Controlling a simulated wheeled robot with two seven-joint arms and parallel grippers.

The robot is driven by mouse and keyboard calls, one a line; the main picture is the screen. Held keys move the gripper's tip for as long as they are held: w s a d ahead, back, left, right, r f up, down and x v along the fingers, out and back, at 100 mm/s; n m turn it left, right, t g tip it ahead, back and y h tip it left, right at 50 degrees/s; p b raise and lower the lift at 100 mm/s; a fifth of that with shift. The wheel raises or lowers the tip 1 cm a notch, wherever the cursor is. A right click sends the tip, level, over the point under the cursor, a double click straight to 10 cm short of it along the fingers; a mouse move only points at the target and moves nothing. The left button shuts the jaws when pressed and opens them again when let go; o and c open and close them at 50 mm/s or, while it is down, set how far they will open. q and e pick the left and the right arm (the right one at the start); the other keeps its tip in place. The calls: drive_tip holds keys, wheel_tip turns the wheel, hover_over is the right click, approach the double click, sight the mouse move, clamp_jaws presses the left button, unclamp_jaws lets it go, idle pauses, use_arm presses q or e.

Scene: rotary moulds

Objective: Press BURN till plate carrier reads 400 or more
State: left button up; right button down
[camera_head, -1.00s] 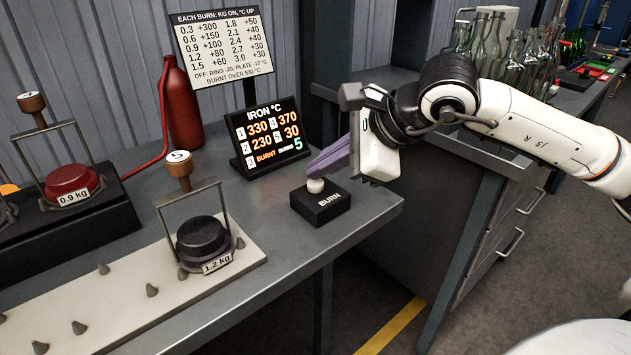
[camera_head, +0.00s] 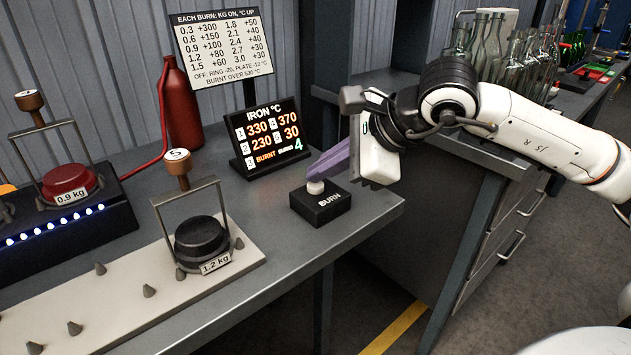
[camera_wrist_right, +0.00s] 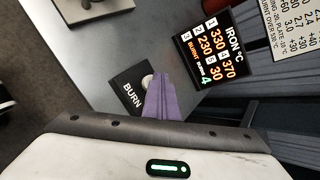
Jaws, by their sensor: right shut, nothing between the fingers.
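The black BURN box (camera_head: 320,204) with its white button (camera_head: 316,187) sits near the bench's front edge. My right gripper (camera_head: 318,176) is shut and empty; its purple fingertips are at the button, seemingly touching. The wrist view shows the fingers (camera_wrist_right: 158,98) beside the button (camera_wrist_right: 147,81). The IRON °C display (camera_head: 269,138) reads 1: 330, 2: 230, 3: BURNT, with 370 and 30 at right and burns 4. A carrier with knob 5 and a black 1.2 kg weight (camera_head: 201,238) stands on the pale plate. My left gripper is out of view.
A red 0.9 kg weight (camera_head: 66,181) in a carrier stands on the black burner (camera_head: 75,232), its blue flames lit. A chart (camera_head: 222,47) lists degrees per burn by kg. A red gas bottle (camera_head: 181,105) stands behind; glass bottles (camera_head: 515,60) stand at right.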

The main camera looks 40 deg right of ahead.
sight(322, 186)
drive_tip(key=shift+r+p, duration=0.55)
drive_tip(key=shift+r, duration=0.25)
wheel_tip(322, 186, up, 5)
drive_tip(key=p, duration=0.3)
drive_tip(key=shift+p, duration=0.4)
idle(0.3)
drive_tip(key=shift+s+f, duration=0.1)
